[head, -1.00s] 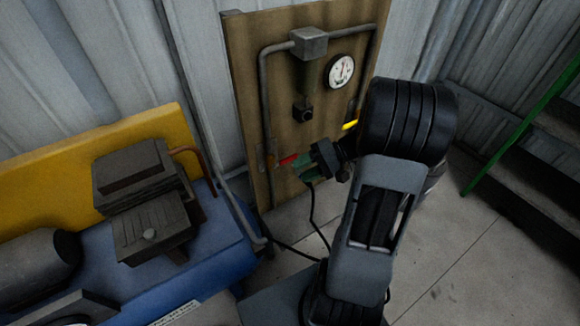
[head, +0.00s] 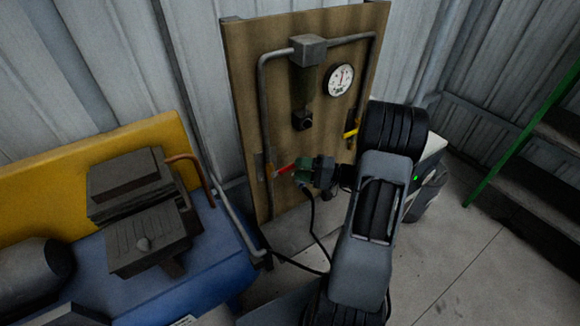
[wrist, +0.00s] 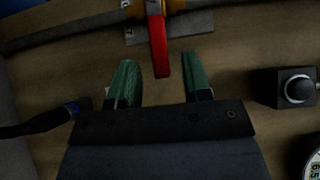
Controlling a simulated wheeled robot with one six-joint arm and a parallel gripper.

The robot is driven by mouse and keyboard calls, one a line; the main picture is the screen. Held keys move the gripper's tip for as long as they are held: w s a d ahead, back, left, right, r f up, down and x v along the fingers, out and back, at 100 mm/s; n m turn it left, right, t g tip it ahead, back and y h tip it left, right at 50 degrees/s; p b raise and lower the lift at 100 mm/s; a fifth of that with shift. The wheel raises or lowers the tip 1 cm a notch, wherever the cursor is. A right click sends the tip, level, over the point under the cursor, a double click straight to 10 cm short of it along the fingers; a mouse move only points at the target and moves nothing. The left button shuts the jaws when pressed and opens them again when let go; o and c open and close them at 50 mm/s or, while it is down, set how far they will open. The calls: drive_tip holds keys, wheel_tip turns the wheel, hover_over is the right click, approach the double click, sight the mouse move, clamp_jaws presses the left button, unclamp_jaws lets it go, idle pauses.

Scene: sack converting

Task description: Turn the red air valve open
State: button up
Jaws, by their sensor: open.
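The red air valve's handle (head: 285,168) is on the left pipe of the wooden panel, low down. In the wrist view the red handle (wrist: 157,45) hangs down from a brass-coloured fitting (wrist: 175,5) on the grey pipe. My gripper (head: 298,168) is right at the handle's free end in the head view. In the wrist view my gripper (wrist: 159,68) is open, with one green finger on each side of the handle's end. Gaps show on both sides, so neither finger appears to touch it. The gripper partly hides the handle's end in the head view.
The panel (head: 240,90) also carries a pressure gauge (head: 340,79), a dark knob (head: 302,120) and a yellow handle (head: 351,132) close to my arm. A blue machine (head: 190,265) stands at left. Black cables hang below the gripper. Green-railed stairs (head: 520,140) are at right.

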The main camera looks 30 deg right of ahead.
sight(292, 168)
drive_tip(key=shift+x, duration=1.95)
drive_tip(key=shift+c, duration=0.3)
clamp_jaws()
